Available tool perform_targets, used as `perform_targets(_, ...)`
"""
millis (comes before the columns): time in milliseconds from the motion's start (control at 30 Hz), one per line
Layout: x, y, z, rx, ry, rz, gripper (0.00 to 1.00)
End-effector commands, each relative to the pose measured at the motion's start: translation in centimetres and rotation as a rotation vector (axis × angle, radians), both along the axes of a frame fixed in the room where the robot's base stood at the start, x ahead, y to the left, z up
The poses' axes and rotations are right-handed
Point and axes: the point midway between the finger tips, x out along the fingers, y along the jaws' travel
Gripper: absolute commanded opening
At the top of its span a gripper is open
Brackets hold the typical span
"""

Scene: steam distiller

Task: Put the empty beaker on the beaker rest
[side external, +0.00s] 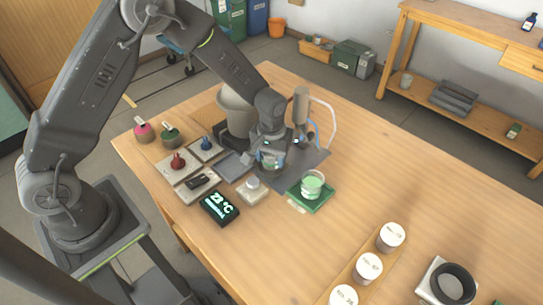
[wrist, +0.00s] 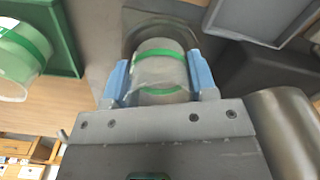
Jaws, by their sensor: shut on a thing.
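My gripper (wrist: 160,82) points down, its two blue fingers shut on the sides of a clear beaker with green bands (wrist: 162,65). In the wrist view the beaker stands before a dark round surface; I cannot tell whether it touches it. In the side view my gripper (side external: 270,160) and the held beaker are over the grey plate area, partly hidden by the wrist. A second beaker (side external: 312,184), with green showing in it, stands on a green square base (side external: 323,199) to the right; its edge is in the wrist view (wrist: 20,50). I cannot tell which surface is the beaker rest.
A grey pot (side external: 236,108) stands behind my gripper, and a metal cylinder with tubes (side external: 300,105) to its right. Knob panels (side external: 178,165) and a temperature display (side external: 219,207) lie front left. White-lidded jars (side external: 369,267) stand at the front right. The right tabletop is mostly clear.

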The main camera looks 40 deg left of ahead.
Motion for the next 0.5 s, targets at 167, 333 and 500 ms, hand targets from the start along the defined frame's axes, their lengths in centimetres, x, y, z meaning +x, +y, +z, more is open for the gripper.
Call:
perform_targets(167,0.07,0.00,-0.21,0.000,-0.002,0.000,0.29)
perform_targets(333,0.03,-0.01,-0.41,-0.001,-0.001,0.000,0.29)
perform_targets(500,0.04,0.00,-0.49,0.000,-0.002,0.000,0.64)
